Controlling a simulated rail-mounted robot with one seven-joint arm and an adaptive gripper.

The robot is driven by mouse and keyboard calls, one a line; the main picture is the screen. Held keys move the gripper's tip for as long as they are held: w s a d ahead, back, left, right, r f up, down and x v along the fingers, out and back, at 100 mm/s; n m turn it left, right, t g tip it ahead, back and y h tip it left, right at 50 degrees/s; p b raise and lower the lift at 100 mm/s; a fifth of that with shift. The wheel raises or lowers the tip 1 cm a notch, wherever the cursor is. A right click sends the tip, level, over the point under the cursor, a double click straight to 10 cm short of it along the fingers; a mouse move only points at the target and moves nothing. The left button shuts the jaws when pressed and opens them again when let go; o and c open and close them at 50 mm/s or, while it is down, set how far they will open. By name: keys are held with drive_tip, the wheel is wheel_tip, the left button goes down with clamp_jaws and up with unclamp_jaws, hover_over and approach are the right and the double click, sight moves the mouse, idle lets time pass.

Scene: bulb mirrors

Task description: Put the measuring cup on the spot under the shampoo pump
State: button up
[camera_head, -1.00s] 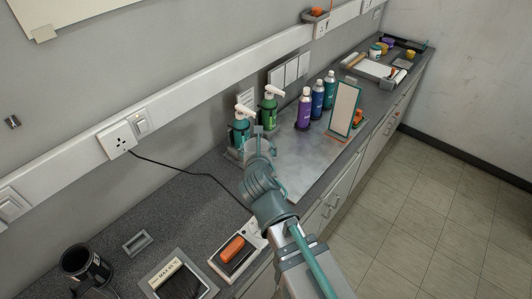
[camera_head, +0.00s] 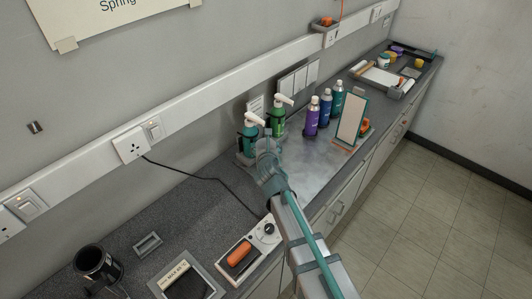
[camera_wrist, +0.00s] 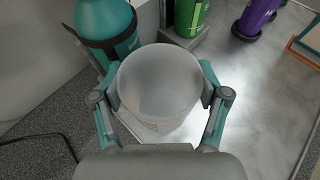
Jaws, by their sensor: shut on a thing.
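In the head view my gripper (camera_head: 268,148) is just in front of a teal pump bottle (camera_head: 249,138) and largely hides the cup. The teal bottle (camera_wrist: 108,32) is right behind the cup in the wrist view. A green pump bottle (camera_head: 279,118) stands to its right. I cannot tell which is shampoo. The spot under the pump is hidden.
Purple (camera_head: 311,118), blue and teal bottles and a framed panel (camera_head: 352,117) stand to the right. A bare metallic sheet (camera_head: 315,158) lies in front of them. A black cable (camera_head: 205,177) crosses the counter at left.

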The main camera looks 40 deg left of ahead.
drive_tip(key=shift+w+a+f, duration=0.2)
drive_tip(key=shift+w+f, duration=0.05)
drive_tip(key=shift+f, duration=0.1)
drive_tip(key=shift+w+f, duration=0.1)
drive_tip(key=shift+f, duration=1.55)
drive_tip(key=shift+f, duration=0.15)
drive_tip(key=o, duration=1.2)
drive_tip(key=shift+r, duration=0.2)
drive_tip(key=b+v, duration=0.1)
drive_tip(key=v, duration=1.1)
